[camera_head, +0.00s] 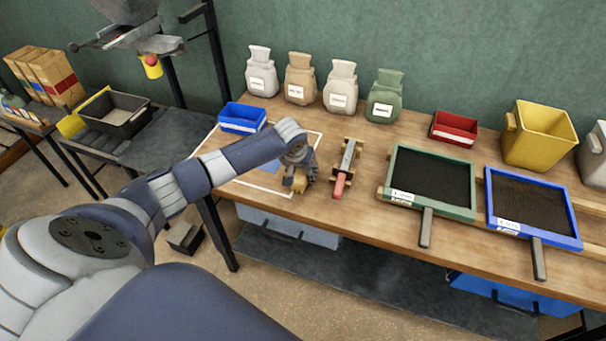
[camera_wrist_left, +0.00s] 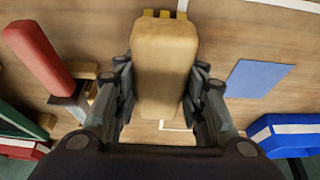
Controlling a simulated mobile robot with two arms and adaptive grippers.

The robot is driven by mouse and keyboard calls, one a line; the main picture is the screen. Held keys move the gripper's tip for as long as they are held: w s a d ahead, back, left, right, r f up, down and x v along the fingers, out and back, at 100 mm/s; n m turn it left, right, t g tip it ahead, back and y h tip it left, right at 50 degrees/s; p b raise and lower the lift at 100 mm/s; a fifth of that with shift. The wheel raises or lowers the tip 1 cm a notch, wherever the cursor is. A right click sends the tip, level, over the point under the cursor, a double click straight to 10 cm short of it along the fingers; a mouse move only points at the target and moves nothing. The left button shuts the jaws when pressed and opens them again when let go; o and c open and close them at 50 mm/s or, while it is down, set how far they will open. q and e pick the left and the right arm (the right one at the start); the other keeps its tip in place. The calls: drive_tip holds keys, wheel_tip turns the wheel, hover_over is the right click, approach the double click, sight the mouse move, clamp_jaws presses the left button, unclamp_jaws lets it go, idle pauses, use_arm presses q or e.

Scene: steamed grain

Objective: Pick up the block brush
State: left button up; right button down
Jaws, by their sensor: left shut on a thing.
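The block brush (camera_wrist_left: 163,70) has a tan, rounded wooden block and fills the middle of the left wrist view. My left gripper (camera_wrist_left: 160,95) is shut on it, with one finger on each long side. In the head view my left gripper (camera_head: 297,180) is over the workbench, and the brush (camera_head: 300,185) shows only in part below it. I cannot tell whether the brush touches the bench. My right gripper is not in view.
A red-handled tool (camera_head: 340,182) on a wooden rest lies just right of the gripper. A blue bin (camera_head: 242,118) stands behind it. Green-framed (camera_head: 430,213) and blue-framed (camera_head: 510,228) sieves lie further right. Several sacks (camera_head: 340,88) line the back.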

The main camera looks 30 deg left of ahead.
use_arm(q)
wheel_tip(320, 180, up, 3)
drive_tip(key=shift+w+b, duration=0.15)
drive_tip(key=shift+b, duration=0.3)
drive_tip(key=s+d+r+b, duration=0.2)
drive_tip(key=s+d, duration=0.7)
drive_tip(key=s, duration=0.4)
drive_tip(key=shift+d, duration=0.2)
drive_tip(key=shift+s, duration=0.1)
